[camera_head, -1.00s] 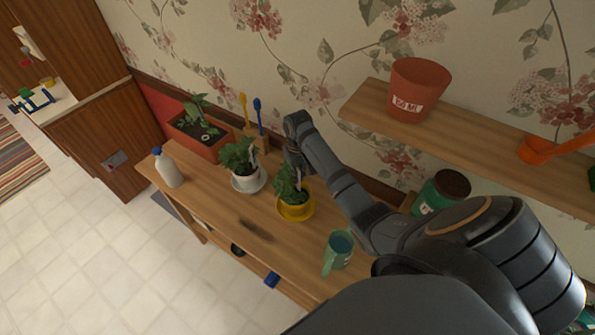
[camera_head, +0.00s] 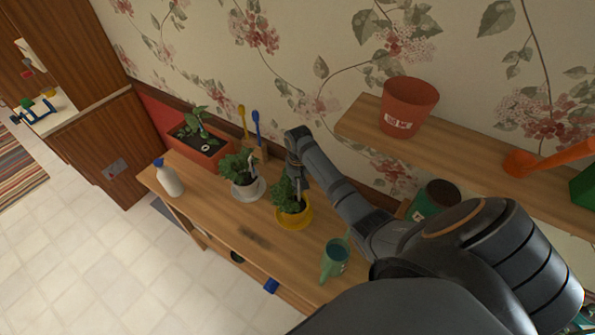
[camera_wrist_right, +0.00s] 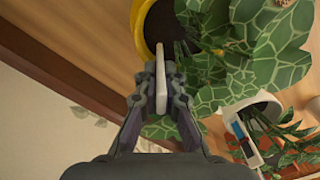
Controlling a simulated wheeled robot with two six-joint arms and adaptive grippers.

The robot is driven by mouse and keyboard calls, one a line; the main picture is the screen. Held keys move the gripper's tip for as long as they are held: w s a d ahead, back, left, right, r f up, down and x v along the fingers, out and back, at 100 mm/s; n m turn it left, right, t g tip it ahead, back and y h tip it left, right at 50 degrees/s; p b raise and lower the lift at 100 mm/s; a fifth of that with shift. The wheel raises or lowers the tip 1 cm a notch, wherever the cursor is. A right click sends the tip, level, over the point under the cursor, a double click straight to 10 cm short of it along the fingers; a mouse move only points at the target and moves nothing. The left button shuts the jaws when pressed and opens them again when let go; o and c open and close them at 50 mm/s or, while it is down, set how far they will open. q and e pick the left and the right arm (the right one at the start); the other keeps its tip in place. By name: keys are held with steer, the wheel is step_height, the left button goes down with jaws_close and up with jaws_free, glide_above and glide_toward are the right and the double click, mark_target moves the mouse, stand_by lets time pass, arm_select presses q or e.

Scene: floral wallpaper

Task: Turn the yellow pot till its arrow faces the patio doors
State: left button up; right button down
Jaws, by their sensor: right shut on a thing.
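The yellow pot (camera_head: 294,223) holds a leafy green plant (camera_head: 289,192) and stands upright on the wooden bench. My right gripper (camera_head: 295,172) reaches over it from the right, at the wall side of the plant. In the right wrist view the gripper (camera_wrist_right: 160,90) is shut on a thin pale marker (camera_wrist_right: 160,65) that stands at the pot's soil. The yellow rim (camera_wrist_right: 138,28) shows just beyond the fingers, with leaves to the right. I cannot make out any arrow on the pot. The patio doors are not recognisable in view. My left gripper is not in view.
A white bottle (camera_head: 170,180) and a planter box (camera_head: 198,142) are farther left. A shelf (camera_head: 465,142) with a terracotta pot (camera_head: 408,105) runs along the wall.

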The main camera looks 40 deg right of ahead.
steer(key=shift+s+d+r+m, duration=0.1)
steer(key=shift+s+m, duration=0.25)
steer(key=shift+m, duration=0.8)
steer(key=shift+s+d+r+m, duration=0.1)
steer(key=shift+s+m, duration=0.25)
steer(key=shift+m, duration=0.8)
steer(key=shift+f, duration=0.25)
steer(key=c, duration=1.4)
jaws_free()
step_height(320, 180, up, 8)
steer(key=shift+f, duration=0.25)
